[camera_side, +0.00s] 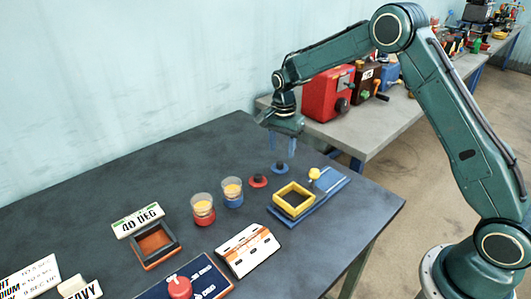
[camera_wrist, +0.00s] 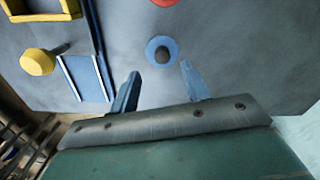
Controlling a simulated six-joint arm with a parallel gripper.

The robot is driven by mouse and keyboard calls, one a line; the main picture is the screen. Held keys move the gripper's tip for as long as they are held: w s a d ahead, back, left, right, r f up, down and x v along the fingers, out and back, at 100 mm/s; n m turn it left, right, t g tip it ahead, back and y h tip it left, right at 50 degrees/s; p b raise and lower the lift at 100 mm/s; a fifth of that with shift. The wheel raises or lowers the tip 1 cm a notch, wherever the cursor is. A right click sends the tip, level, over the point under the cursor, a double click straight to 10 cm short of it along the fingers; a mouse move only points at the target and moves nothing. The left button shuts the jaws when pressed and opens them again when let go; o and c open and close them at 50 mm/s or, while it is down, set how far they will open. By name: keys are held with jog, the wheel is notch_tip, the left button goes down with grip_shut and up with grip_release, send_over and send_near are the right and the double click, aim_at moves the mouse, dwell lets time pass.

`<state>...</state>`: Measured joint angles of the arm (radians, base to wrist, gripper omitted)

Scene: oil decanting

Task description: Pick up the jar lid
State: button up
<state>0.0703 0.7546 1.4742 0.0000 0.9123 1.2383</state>
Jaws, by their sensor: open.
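A round blue lid with a dark knob (camera_side: 279,168) lies flat on the dark table. It also shows in the wrist view (camera_wrist: 150,45), just beyond the gap between my fingers. A red lid with a dark knob (camera_side: 258,181) lies left of it, and its edge shows at the top of the wrist view (camera_wrist: 164,2). My gripper (camera_side: 283,152) is open and empty, pointing down above the table near the blue lid. Its two fingers (camera_wrist: 161,82) are spread apart. A clear jar with a red base (camera_side: 203,212) and one with a blue base (camera_side: 232,194) hold yellowish contents.
A blue tray with a yellow square frame (camera_side: 278,196) and a yellow knob (camera_side: 314,173) stands right of the lids. A "40 DEG" sign (camera_side: 138,221), an orange-floored dark box (camera_side: 155,262), a white-orange card (camera_side: 247,249) and a red knob (camera_side: 179,288) are nearer the front.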

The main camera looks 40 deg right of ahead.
aim_at(280, 162)
jog(key=shift+w+a+f, duration=0.1)
jog(key=shift+w+f, duration=0.05)
jog(key=shift+f, duration=2.4)
jog(key=shift+c, duration=0.5)
grip_shut()
